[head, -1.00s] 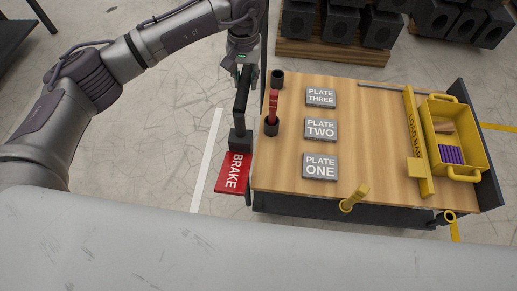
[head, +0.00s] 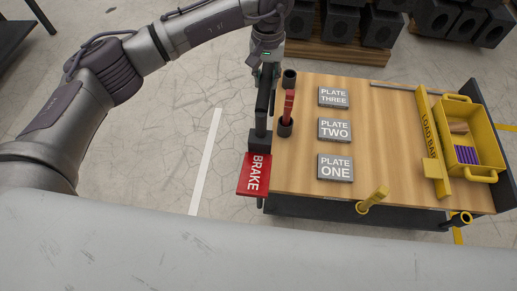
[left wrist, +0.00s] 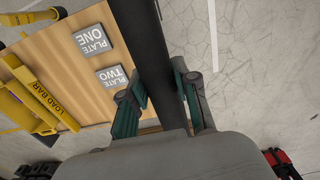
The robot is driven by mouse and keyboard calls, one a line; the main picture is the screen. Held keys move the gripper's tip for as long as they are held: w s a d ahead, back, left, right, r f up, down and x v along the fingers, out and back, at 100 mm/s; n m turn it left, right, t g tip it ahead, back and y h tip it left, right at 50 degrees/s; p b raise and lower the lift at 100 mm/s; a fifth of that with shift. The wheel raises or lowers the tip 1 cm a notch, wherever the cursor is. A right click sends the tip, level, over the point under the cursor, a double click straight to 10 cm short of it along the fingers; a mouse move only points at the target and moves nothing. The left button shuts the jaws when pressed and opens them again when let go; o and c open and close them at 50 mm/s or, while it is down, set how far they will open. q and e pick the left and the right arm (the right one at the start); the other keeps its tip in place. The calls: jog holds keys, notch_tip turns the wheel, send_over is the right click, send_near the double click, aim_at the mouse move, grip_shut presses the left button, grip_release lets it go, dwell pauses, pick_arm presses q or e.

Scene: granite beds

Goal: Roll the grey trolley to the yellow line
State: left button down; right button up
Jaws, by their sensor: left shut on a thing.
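The grey trolley (head: 390,210) has a wooden top and a dark frame and stands right of centre in the head view. Its dark upright push handle (head: 263,103) is at its left end, above a red BRAKE plate (head: 254,174). My left gripper (head: 266,70) is shut on the handle's far part. In the left wrist view, the fingers (left wrist: 163,95) sit on either side of the dark handle bar (left wrist: 147,40). My right gripper is not in view.
The top carries plates ONE, TWO and THREE, a yellow LOAD BAR (head: 431,150) and a yellow bin (head: 493,140). A white floor line (head: 207,160) lies left of the trolley. Dark blocks on a pallet (head: 340,48) stand behind.

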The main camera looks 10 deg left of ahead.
pick_arm(q)
jog(key=d+b, duration=0.5)
jog(key=d, duration=1.1)
jog(key=shift+d+f, duration=0.15)
jog(key=shift+d, duration=0.15)
dwell(1.5)
jog(key=shift+s, duration=0.1)
dwell(0.3)
jog(key=c, duration=0.6)
grip_release()
jog(key=shift+a, duration=0.15)
jog(key=shift+c, duration=0.2)
notch_tip(320, 180, up, 9)
jog(key=p, duration=0.5)
